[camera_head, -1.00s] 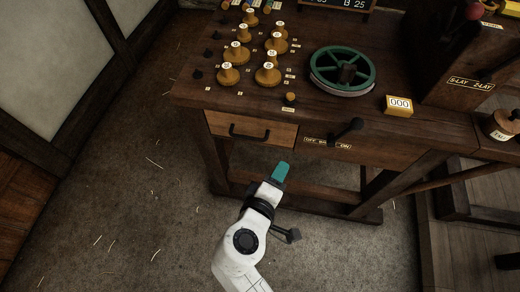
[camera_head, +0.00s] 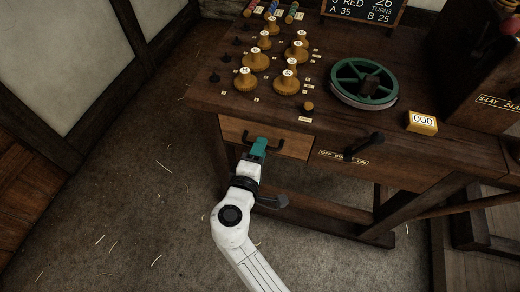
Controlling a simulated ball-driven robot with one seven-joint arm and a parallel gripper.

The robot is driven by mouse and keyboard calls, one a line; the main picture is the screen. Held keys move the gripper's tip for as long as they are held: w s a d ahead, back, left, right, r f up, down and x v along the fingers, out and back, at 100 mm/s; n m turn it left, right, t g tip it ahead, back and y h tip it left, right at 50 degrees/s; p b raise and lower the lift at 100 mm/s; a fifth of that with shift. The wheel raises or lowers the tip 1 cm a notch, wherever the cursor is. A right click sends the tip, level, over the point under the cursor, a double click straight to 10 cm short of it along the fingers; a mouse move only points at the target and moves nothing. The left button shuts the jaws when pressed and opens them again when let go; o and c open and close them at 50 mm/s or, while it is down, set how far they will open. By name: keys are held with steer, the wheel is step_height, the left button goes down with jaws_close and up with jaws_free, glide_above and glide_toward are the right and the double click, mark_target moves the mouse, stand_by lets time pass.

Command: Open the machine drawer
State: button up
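The machine drawer (camera_head: 296,147) is a light wood front set in the left part of the dark wooden bench (camera_head: 222,98). It looks closed, flush with the bench front. Its dark bar handle (camera_head: 275,144) runs across the front. My gripper (camera_head: 260,144) has teal fingertips that overlap the left half of the handle in the picture. I cannot tell whether the fingers touch the handle or stand around it, nor whether they are open or shut. The left part of the handle is partly hidden behind the gripper.
A black lever (camera_head: 364,146) sticks out from the bench front right of the drawer. On top stand several wooden knobs (camera_head: 287,83), a green wheel (camera_head: 364,82) and a yellow counter block (camera_head: 422,122). The floor (camera_head: 130,200) left of the bench is clear apart from straw bits.

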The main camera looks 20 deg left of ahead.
steer(key=shift+w, duration=0.35)
steer(key=shift+c, duration=0.3)
jaws_close()
steer(key=shift+f, duration=0.1)
